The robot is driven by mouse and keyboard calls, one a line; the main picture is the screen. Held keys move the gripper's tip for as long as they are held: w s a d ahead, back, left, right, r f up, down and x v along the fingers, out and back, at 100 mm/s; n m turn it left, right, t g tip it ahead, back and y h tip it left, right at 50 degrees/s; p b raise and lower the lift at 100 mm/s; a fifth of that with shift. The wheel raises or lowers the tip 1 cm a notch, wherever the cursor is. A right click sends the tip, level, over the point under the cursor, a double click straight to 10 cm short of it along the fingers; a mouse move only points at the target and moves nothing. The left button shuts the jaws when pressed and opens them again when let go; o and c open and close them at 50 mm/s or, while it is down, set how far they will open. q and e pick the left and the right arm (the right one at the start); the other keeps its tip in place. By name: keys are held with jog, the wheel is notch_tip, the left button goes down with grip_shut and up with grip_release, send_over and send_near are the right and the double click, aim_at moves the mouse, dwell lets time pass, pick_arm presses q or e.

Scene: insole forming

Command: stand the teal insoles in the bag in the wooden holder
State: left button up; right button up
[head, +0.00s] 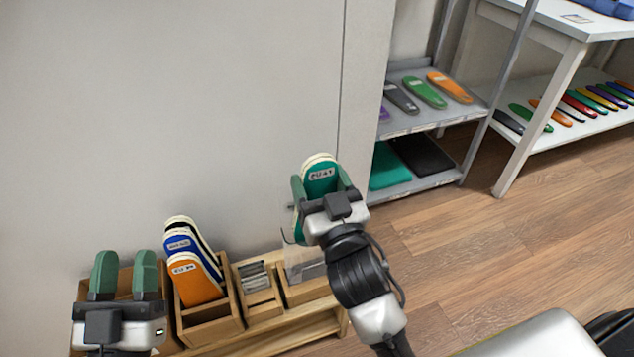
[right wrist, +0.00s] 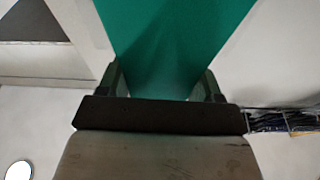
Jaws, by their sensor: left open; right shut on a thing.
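My right gripper (head: 322,194) is shut on the teal insoles (head: 320,175), a pair with pale edges and a white size label. It holds them upright above the right end of the wooden holder (head: 230,300). In the right wrist view the teal insoles (right wrist: 175,45) fill the space between the fingers (right wrist: 160,85). A clear bag (head: 304,268) shows in the holder's right compartment, below the insoles and partly hidden by my right arm. My left gripper (head: 123,274) is open and empty, in front of the holder's left end.
Orange (head: 195,280), blue (head: 185,242) and black insoles stand in a holder compartment, beside one with grey packets (head: 254,275). A grey shelf (head: 432,120) behind bears several insoles. A white table (head: 560,40) stands at the right. Open wooden floor lies between.

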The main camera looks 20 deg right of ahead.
pick_arm(q)
jog(key=shift+f, duration=0.2)
pick_arm(e)
jog(key=f+g, duration=0.1)
jog(key=f, duration=0.2)
jog(key=w+f+g, duration=0.1)
jog(key=f, duration=0.6)
jog(key=shift+w+a+f+g, duration=0.2)
jog(key=shift+w+f+g, duration=0.15)
jog(key=shift+g, duration=0.05)
jog(key=o, duration=1)
jog(key=shift+o, duration=1.1)
jog(key=shift+f, duration=0.1)
jog(key=shift+w+d+f, duration=0.2)
jog(key=shift+w+f, duration=0.05)
jog(key=shift+w, duration=0.05)
jog(key=shift+w+r, duration=0.1)
jog(key=shift+a+r, duration=0.15)
jog(key=shift+r, duration=0.1)
jog(key=shift+s, duration=0.35)
pick_arm(q)
jog(key=f+g, duration=0.1)
jog(key=w+f+g+p, duration=0.1)
jog(key=f+g+y, duration=0.1)
jog(key=shift+w+f+p, duration=0.25)
jog(key=shift+w+p, duration=0.1)
jog(key=shift+w, duration=0.05)
pick_arm(e)
jog(key=s, duration=1)
jog(key=shift+s+d, duration=0.2)
